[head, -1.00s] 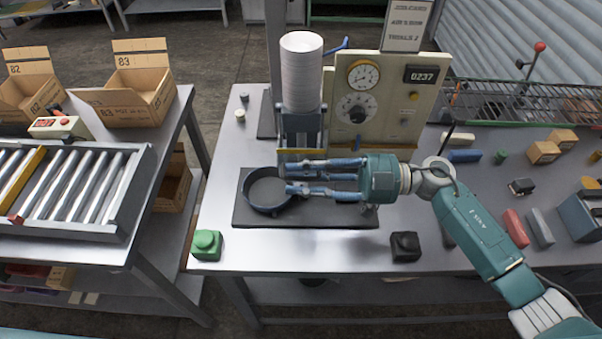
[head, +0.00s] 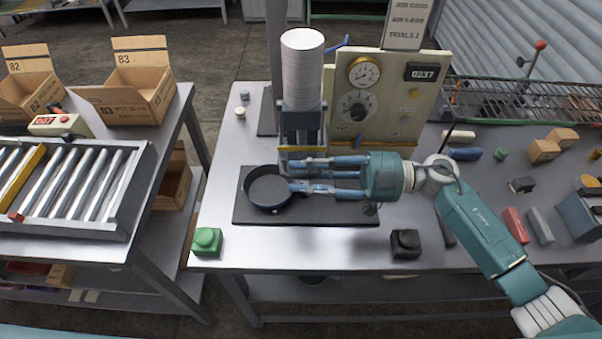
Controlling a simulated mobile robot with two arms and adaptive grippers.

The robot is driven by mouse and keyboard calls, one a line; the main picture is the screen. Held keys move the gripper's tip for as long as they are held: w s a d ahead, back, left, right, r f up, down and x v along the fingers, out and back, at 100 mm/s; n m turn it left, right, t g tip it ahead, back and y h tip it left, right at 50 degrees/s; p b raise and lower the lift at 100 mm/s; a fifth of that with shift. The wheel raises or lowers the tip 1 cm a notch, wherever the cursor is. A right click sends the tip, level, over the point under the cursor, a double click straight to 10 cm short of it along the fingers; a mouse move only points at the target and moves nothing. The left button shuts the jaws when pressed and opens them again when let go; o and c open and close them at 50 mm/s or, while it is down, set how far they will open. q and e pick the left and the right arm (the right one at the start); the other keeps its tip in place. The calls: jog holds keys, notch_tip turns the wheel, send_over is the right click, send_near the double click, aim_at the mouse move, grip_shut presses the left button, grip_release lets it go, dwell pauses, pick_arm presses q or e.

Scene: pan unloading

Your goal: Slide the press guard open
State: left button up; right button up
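The press (head: 301,75) stands at the back of the bench, a pale cylinder over a grey column. A yellow-edged bar (head: 309,149), which looks like the front edge of its guard, lies low across the press front. My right gripper (head: 294,175) comes in from the right, its fingers pointing left and spread apart. Its upper finger is just below the yellow bar; I cannot tell whether they touch. A round dark pan (head: 268,188) sits on the black mat (head: 330,210). The lower fingertip overlaps the pan's right rim in view. My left gripper is out of view.
A gauge panel (head: 387,100) stands right of the press. A green button box (head: 207,240) and a black one (head: 405,242) sit near the front edge. A roller conveyor (head: 70,190) and open cartons (head: 139,90) are at left. Small blocks and a wire rack lie at right.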

jog(key=d, duration=1.1)
jog(key=shift+d, duration=0.25)
jog(key=shift+r, duration=0.15)
